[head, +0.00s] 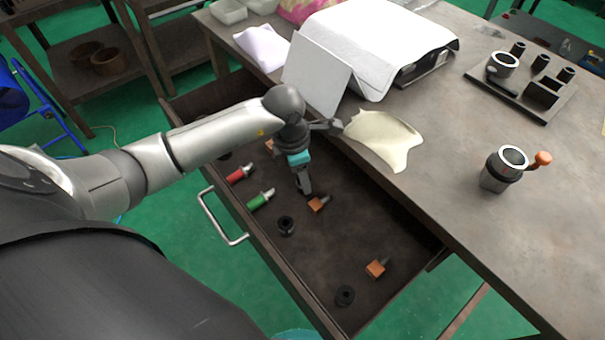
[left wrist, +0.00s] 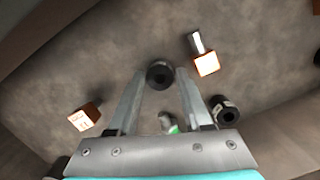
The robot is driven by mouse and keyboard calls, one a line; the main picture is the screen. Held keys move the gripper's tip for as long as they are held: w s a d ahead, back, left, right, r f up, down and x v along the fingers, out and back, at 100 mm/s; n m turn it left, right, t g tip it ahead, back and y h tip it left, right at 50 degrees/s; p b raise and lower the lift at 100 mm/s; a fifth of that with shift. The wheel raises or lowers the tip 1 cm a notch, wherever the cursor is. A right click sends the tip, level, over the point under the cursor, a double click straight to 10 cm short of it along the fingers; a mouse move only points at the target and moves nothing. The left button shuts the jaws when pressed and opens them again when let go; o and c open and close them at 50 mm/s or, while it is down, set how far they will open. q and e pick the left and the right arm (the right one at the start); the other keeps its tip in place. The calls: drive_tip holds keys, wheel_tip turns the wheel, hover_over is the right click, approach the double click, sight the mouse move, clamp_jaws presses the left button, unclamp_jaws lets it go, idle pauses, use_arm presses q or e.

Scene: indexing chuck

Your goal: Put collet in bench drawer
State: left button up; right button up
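My left gripper (head: 304,188) hangs over the open bench drawer (head: 335,240), fingers pointing down. In the left wrist view its fingertips (left wrist: 160,78) close on both sides of a small black ring-shaped part, the collet (left wrist: 160,74), with its hole facing the camera. In the head view the collet is too small and dark to tell from the fingers. It appears above the drawer floor. The drawer has a metal handle (head: 220,222). My right gripper is not in view.
The drawer holds black rings (head: 286,226), orange blocks (head: 376,268) with pegs, and red (head: 240,174) and green (head: 260,200) handled pieces. On the bench (head: 450,190) stand a chuck (head: 497,172) with an orange-knobbed lever and a fixture plate (head: 515,97).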

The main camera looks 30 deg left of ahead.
use_arm(q)
drive_tip(key=shift+o, duration=1.3)
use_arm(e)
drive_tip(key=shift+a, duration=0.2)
use_arm(q)
drive_tip(key=shift+r, duration=0.3)
wheel_tip(320, 180, up, 12)
drive_tip(key=s+a+p, duration=0.1)
drive_tip(key=p, duration=0.2)
drive_tip(key=shift+s+a+f, duration=0.15)
drive_tip(key=shift+f, duration=0.05)
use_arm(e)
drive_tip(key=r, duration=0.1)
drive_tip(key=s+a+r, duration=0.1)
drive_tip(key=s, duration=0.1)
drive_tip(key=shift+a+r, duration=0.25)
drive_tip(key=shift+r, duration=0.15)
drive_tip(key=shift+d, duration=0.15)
